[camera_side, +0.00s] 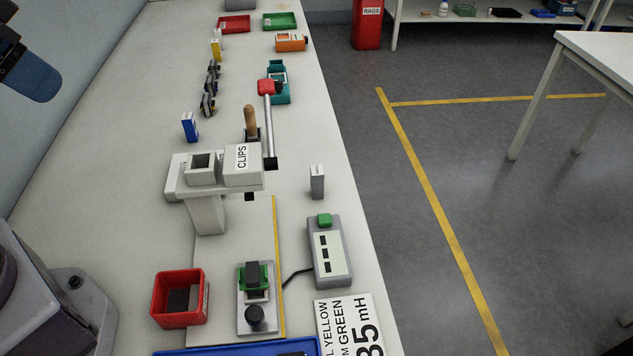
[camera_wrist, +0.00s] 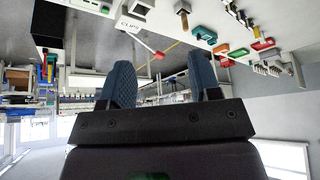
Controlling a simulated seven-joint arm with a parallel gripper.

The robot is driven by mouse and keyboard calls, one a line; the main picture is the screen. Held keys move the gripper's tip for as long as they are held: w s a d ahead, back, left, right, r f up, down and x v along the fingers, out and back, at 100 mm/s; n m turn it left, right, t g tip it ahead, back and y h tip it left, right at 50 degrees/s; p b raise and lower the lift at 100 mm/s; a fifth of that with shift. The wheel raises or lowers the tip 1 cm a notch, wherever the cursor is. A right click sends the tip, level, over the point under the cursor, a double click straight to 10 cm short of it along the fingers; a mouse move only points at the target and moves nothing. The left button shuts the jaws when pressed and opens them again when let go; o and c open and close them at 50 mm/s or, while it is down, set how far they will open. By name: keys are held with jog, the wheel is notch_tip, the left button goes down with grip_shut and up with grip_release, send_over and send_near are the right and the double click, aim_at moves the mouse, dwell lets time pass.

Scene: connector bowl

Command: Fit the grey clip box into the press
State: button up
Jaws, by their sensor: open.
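The grey clip box (camera_side: 317,182) stands upright by itself near the right edge of the bench, with a small label at its top. The press (camera_side: 208,205) is a pale grey stand with a square open socket (camera_side: 202,165) on top, beside a block marked CLIPS (camera_side: 243,165). The block also shows in the wrist view (camera_wrist: 130,24). My gripper (camera_wrist: 163,80) is open with nothing between its blue ribbed fingers. Part of it shows at the upper left of the side view (camera_side: 32,75), high and well away from the box and press.
A red-knobbed lever (camera_side: 268,120) and a wooden handle (camera_side: 251,122) rise behind the press. A blue box (camera_side: 190,127) and several dark clips stand farther back. A red bin (camera_side: 180,298), a green-topped fixture (camera_side: 256,290) and a button box (camera_side: 329,252) are nearer. The bench's left side is clear.

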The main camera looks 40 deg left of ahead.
jog(key=shift+c, duration=0.2)
jog(key=n+g+y, duration=0.2)
jog(key=n+y, duration=0.1)
jog(key=n, duration=0.6)
send_over(317, 171)
jog(key=s+d, duration=0.3)
notch_tip(317, 171, down, 19)
jog(key=x, duration=0.7)
jog(key=shift+d+f, duration=0.1)
jog(key=shift+f, duration=0.05)
jog(key=shift+s+x, duration=0.15)
jog(key=shift+x, duration=1.35)
jog(key=shift+s+x, duration=0.2)
jog(key=shift+x, duration=1.35)
jog(key=shift+f, duration=0.1)
